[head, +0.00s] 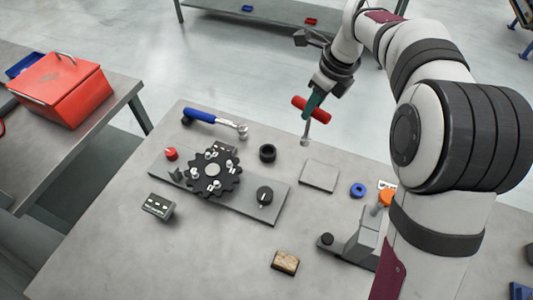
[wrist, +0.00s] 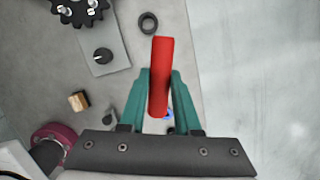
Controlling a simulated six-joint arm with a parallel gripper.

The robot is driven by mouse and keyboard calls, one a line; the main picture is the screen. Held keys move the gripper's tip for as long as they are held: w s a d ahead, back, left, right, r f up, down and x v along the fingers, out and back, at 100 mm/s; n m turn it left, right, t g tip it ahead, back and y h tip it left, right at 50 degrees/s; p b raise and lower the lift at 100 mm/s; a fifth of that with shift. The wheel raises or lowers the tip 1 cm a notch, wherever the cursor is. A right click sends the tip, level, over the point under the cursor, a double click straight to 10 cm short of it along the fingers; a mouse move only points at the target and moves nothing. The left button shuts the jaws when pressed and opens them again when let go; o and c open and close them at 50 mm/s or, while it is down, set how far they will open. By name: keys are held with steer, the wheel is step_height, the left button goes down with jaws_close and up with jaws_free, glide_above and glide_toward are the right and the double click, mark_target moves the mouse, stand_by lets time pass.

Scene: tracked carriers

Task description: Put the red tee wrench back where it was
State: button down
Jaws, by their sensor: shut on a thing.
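The red tee wrench (head: 298,101) is held in the air near the far edge of the grey table, with its red handle level and its metal shaft pointing down. My gripper (head: 313,103) is shut on the handle with its teal fingers. In the wrist view, the red handle (wrist: 160,75) stands between the two fingers of my gripper (wrist: 158,98), and the shaft is hidden behind it. The shaft's lower end shows near the flat grey square plate (head: 319,175); I cannot tell how high it is above the table.
A black toothed wheel (head: 215,172) sits on a grey base plate (head: 238,208) at the left. A blue-handled tool (head: 198,116), a black ring (head: 267,153), a blue ring (head: 358,190), a wooden block (head: 285,262) and a grey fixture (head: 363,240) stand around. The table front is mostly clear.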

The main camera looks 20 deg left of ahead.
steer(key=shift+w+d+f+m, duration=0.2)
steer(key=shift+d+m, duration=0.1)
steer(key=shift+d, duration=0.15)
steer(key=a+f, duration=1.1)
steer(key=shift+s, duration=0.25)
steer(key=shift+a, duration=0.1)
steer(key=c, duration=0.6)
jaws_free()
